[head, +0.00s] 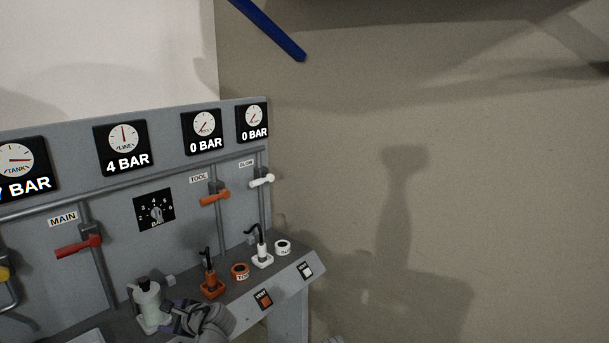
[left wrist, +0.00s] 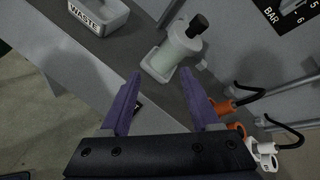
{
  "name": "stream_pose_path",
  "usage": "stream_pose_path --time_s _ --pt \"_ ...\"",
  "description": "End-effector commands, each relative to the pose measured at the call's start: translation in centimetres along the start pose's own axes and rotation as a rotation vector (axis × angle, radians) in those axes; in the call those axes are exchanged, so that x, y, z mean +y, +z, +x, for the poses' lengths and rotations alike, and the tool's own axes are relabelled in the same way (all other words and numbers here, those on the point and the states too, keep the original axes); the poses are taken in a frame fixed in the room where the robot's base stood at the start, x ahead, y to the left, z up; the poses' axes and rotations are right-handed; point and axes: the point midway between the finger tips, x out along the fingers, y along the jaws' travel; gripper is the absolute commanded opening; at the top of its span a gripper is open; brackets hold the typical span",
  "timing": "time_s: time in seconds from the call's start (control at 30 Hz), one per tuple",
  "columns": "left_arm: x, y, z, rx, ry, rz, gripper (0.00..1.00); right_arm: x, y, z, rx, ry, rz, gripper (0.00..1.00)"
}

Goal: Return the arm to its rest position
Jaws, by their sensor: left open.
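My left gripper (head: 186,318) is at the bottom of the head view, in front of the panel's shelf and next to the pale bottle (head: 148,303). In the left wrist view its two purple fingers (left wrist: 164,88) stand wide apart with nothing between them. The bottle (left wrist: 172,50) with a black cap shows beyond the fingertips, apart from them. Most of my left arm is out of the head view. I cannot make out my right gripper in either view.
A grey panel (head: 110,190) carries several gauges, a red lever (head: 79,246), an orange lever (head: 214,197) and a white lever (head: 262,181). Orange (head: 211,284) and white (head: 262,253) hose fittings stand on its shelf. A waste tray (left wrist: 98,14) lies left of the bottle. Floor right of the panel is clear.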

Motion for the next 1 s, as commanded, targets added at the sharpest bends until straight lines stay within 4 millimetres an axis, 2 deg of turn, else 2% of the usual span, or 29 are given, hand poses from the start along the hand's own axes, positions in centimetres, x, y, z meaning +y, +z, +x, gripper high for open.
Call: stream_pose_path --time_s 0.03,0.17,0.2,0.3,0.4,0.5,0.63,0.77,1.0 --pt "1.5 -2.9 -2.2 0.077 0.057 -0.131 0.63 0.0 0.0 0.0 0.000 0.000 0.000 0.50" --pt "5.5 -9.5 -7.7 0.234 0.271 -0.449 0.63 0.0 0.0 0.0 0.000 0.000 0.000 0.50" --pt "6.8 -11.3 -9.5 0.268 0.348 -0.529 0.63 0.0 0.0 0.0 0.000 0.000 0.000 0.50" --pt "9.8 -15.1 -14.3 0.324 0.541 -0.693 0.63 0.0 0.0 -0.1 0.000 0.000 0.000 0.50" --pt "12.6 -17.7 -18.8 0.338 0.719 -0.801 0.63 0.0 0.0 -0.1 0.000 0.000 0.000 0.50" --pt "14.7 -19.3 -22.3 0.329 0.861 -0.866 0.63 0.0 0.0 -0.1 0.000 0.000 0.000 0.50" --pt "16.4 -20.3 -25.3 0.306 0.975 -0.908 0.63 0.0 0.0 -0.1 0.000 0.000 0.000 0.50" --pt "17.0 -20.6 -26.3 0.293 1.018 -0.922 0.63 0.0 0.0 -0.1 0.000 0.000 0.000 0.50" --pt "17.0 -20.6 -26.3 0.291 1.021 -0.925 0.63 0.0 0.0 -0.1 0.000 0.000 0.000 0.50"
